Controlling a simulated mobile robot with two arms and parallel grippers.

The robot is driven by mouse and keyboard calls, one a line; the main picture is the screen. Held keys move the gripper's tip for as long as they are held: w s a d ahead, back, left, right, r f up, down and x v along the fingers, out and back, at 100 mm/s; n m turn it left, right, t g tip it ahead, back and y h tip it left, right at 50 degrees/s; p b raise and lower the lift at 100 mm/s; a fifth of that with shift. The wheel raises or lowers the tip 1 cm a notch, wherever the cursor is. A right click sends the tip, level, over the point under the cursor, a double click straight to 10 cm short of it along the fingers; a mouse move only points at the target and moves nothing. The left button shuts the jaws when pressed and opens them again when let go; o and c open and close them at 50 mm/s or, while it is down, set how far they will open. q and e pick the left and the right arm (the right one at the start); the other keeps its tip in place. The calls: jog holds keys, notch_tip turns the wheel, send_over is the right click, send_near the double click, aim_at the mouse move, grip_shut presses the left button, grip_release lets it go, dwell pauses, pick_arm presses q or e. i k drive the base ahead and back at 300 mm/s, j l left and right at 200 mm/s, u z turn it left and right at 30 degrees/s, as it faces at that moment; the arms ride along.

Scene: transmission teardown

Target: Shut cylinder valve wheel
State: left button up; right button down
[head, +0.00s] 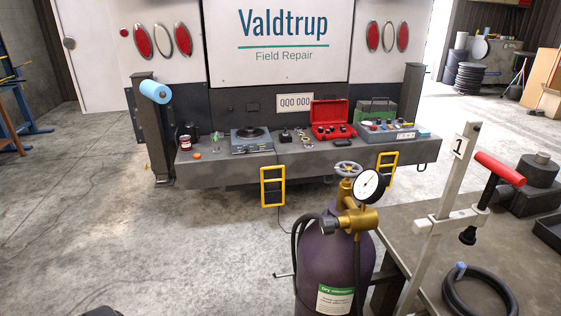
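A purple gas cylinder (328,258) stands upright at the centre bottom of the head view, with a green and white label on its front. Its grey valve wheel (347,169) sits on top of the brass valve. A brass regulator (350,219) with a round white-faced gauge (369,186) is mounted just below and partly in front of the valve. The lower part of the cylinder is cut off by the frame. I cannot tell from this view whether the valve is open or shut. Neither of my grippers is in view.
A workbench (405,217) stands right of the cylinder, bearing a post with a red-handled clamp (499,170) and a black hose (478,288). Behind, a truck's rear deck (222,173) holds a red case (332,118) and tools. The floor at left is clear.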

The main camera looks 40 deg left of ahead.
aim_at(346, 172)
jog(key=u, duration=0.85)
